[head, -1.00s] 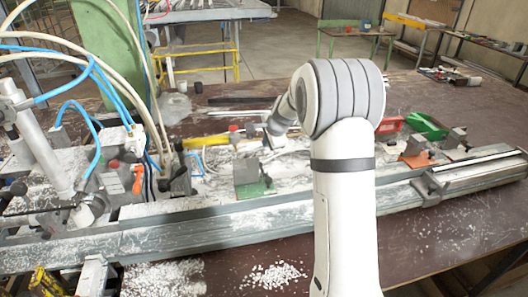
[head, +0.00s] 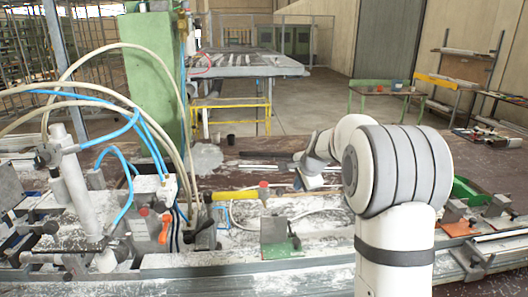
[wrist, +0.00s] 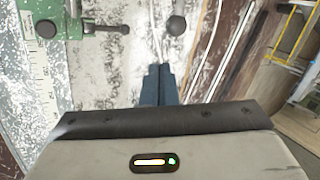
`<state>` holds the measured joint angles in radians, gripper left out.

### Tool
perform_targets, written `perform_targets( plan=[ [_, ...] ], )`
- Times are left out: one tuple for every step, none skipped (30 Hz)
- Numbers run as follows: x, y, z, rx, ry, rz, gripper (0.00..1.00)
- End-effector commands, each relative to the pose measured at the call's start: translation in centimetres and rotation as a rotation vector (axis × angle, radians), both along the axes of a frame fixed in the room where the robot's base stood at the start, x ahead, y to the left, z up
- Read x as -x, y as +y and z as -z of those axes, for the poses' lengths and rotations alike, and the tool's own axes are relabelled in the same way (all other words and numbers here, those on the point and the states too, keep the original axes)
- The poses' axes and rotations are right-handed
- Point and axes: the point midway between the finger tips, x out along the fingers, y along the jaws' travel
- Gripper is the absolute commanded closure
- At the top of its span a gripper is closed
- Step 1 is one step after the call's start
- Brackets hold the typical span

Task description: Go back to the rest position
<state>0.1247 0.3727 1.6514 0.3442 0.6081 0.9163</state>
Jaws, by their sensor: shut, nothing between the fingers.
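My gripper (wrist: 158,75) shows in the wrist view as two dark blue fingers side by side, shut with nothing between them. They hang over a white-dusted bench surface. In the head view my arm reaches over the clamp bench from the right, and its wrist end (head: 312,180) is above the far part of the bench, beyond the green-based clamp block (head: 280,236). The fingertips are too small to make out there. In the wrist view a green clamp (wrist: 75,27) with dark round knobs lies to the left of the fingers, apart from them.
Blue hoses (head: 125,132) and a grey post (head: 75,190) rise at the left. A grey rail (head: 310,275) crosses the front of the bench. A green column (head: 155,90) stands behind. A green box (head: 466,191) lies right of my arm. Open floor (head: 320,105) lies beyond the bench.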

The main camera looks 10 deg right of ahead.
Motion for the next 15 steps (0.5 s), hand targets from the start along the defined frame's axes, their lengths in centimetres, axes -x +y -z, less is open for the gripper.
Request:
perform_targets(
  plan=[
    [2.0, 0.7, -1.3, 0.034, 0.000, -0.055, 1.00],
    [3.4, 1.0, -1.8, 0.059, 0.003, -0.095, 1.00],
    [5.4, 1.5, -2.4, 0.095, 0.010, -0.153, 1.00],
    [6.9, 1.8, -2.9, 0.121, 0.014, -0.196, 1.00],
    [8.4, 2.0, -3.2, 0.148, 0.019, -0.241, 1.00],
    [10.4, 2.4, -3.7, 0.183, 0.025, -0.299, 1.00],
    [11.9, 2.7, -3.9, 0.210, 0.029, -0.343, 1.00],
    [13.4, 2.9, -4.1, 0.234, 0.035, -0.387, 1.00],
    [15.5, 3.2, -4.3, 0.269, 0.043, -0.446, 1.00],
    [17.1, 3.4, -4.4, 0.293, 0.049, -0.489, 1.00],
    [18.6, 3.5, -4.5, 0.318, 0.054, -0.532, 1.00],
    [20.7, 3.7, -4.5, 0.350, 0.059, -0.592, 1.00],
    [22.2, 3.9, -4.4, 0.375, 0.066, -0.637, 1.00],
    [23.8, 4.0, -4.3, 0.399, 0.071, -0.680, 1.00],
    [25.8, 4.1, -4.2, 0.430, 0.079, -0.738, 1.00]
  ],
)
